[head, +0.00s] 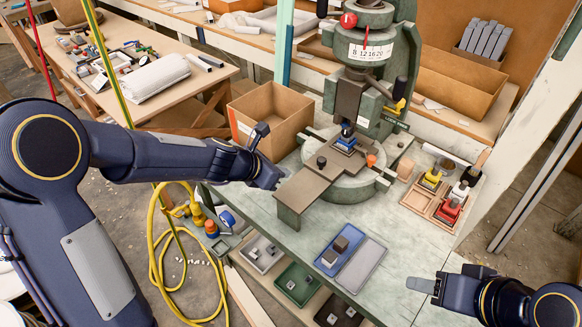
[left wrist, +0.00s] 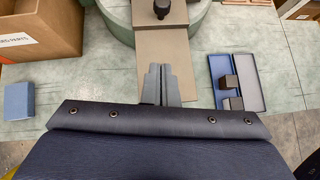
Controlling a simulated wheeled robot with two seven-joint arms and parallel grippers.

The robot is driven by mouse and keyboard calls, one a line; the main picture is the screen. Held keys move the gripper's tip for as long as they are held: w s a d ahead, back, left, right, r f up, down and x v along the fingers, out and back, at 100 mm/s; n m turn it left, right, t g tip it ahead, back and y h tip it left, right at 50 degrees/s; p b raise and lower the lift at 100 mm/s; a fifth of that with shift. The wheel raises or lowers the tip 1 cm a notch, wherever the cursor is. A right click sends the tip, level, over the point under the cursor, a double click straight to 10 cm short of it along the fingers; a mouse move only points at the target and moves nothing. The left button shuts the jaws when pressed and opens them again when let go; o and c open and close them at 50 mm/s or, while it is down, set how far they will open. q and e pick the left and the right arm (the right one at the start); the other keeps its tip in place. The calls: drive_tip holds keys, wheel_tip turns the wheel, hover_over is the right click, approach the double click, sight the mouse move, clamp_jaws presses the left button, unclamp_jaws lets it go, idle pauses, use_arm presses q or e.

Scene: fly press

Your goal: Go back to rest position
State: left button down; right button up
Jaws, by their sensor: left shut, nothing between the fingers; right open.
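The fly press (head: 364,100) stands on the green bench, with a blue piece (head: 345,143) under its ram. My left gripper (head: 280,181) is shut and empty. In the head view it hangs beside the press's flat front arm (head: 306,193), left of the round base. In the left wrist view its closed fingers (left wrist: 161,84) point toward that arm, which also shows there (left wrist: 163,45). I cannot tell whether they touch it. My right gripper (head: 425,285) is at the lower right, over the bench's front right part. It is open and empty.
A cardboard box (head: 268,118) stands left of the press. A blue tray (head: 326,268) with small blocks and a grey tray (head: 362,265) lie at the front. A wooden tray (head: 417,203) with coloured pieces is at the right. Bare bench lies between the trays and my right gripper.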

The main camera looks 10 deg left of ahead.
use_arm(q)
drive_tip(key=shift+a, duration=0.1)
use_arm(e)
drive_tip(key=shift+w, duration=0.15)
use_arm(q)
drive_tip(key=s+a+r+m, duration=0.3)
drive_tip(key=s+r+m, duration=0.2)
drive_tip(key=s+m, duration=0.2)
drive_tip(key=s+a+r+m, duration=0.3)
drive_tip(key=s+r+m, duration=0.1)
drive_tip(key=s+m, duration=0.25)
drive_tip(key=s+a+f+m+y, duration=0.1)
drive_tip(key=s+a+m, duration=0.2)
drive_tip(key=s+m, duration=0.3)
drive_tip(key=s+a+f+m+g+y, duration=0.1)
drive_tip(key=s+a+m, duration=0.2)
drive_tip(key=s+m, duration=0.3)
drive_tip(key=s, duration=0.3)
drive_tip(key=shift+s+f+y, duration=0.2)
drive_tip(key=shift+f+y, duration=0.15)
drive_tip(key=shift+y, duration=0.05)
use_arm(e)
drive_tip(key=shift+c, duration=0.2)
